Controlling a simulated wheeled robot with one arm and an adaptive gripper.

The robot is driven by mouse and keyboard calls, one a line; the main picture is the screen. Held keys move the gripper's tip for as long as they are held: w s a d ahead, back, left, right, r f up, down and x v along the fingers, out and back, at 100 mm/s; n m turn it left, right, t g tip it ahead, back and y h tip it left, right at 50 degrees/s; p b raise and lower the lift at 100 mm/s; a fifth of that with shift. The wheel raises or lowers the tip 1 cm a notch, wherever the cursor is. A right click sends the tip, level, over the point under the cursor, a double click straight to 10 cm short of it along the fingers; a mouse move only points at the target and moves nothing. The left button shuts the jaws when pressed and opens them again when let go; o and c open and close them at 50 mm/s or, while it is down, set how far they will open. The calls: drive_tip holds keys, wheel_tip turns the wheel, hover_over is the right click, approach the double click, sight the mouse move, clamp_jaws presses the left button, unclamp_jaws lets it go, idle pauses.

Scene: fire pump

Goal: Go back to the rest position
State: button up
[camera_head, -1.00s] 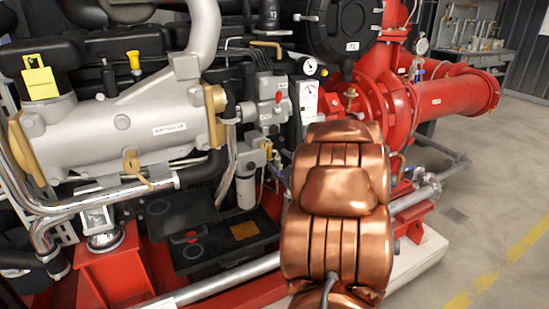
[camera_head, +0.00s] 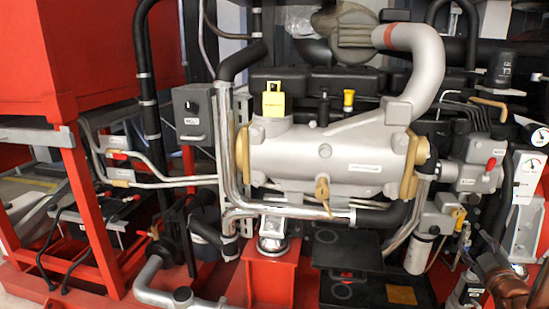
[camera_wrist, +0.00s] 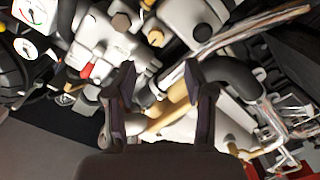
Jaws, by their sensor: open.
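My gripper (camera_wrist: 159,75) shows in the wrist view with its two dark fingers spread apart and nothing held between them. Behind the fingers are parts of the pump engine, with a tan flange and pale pipework; I cannot tell how far off they are.
The grey exchanger (camera_head: 290,158) with a yellow tag (camera_head: 273,103) fills the middle of the head view. A red frame (camera_head: 95,215) stands at left, with a grey switch box (camera_head: 192,113) beside it. Gauges (camera_wrist: 27,48) show in the wrist view.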

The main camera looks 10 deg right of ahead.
drive_tip(key=s+a+f+m+g+y, duration=0.1)
drive_tip(key=s+a+f+m+g, duration=0.1)
drive_tip(key=a+f+g, duration=0.45)
drive_tip(key=s+a+f+m+g+y, duration=0.15)
drive_tip(key=a+g, duration=0.25)
drive_tip(key=a, duration=0.6)
drive_tip(key=s+a+r+m+g+y, duration=0.1)
drive_tip(key=s+a+g+y, duration=0.55)
drive_tip(key=s+a, duration=1.65)
wheel_tip(320, 180, up, 22)
drive_tip(key=g+h+p, duration=0.1)
drive_tip(key=h+p, duration=0.2)
drive_tip(key=p, duration=1.7)
drive_tip(key=shift+s+a+f, duration=0.15)
drive_tip(key=shift+s+a, duration=0.1)
drive_tip(key=shift+s, duration=0.1)
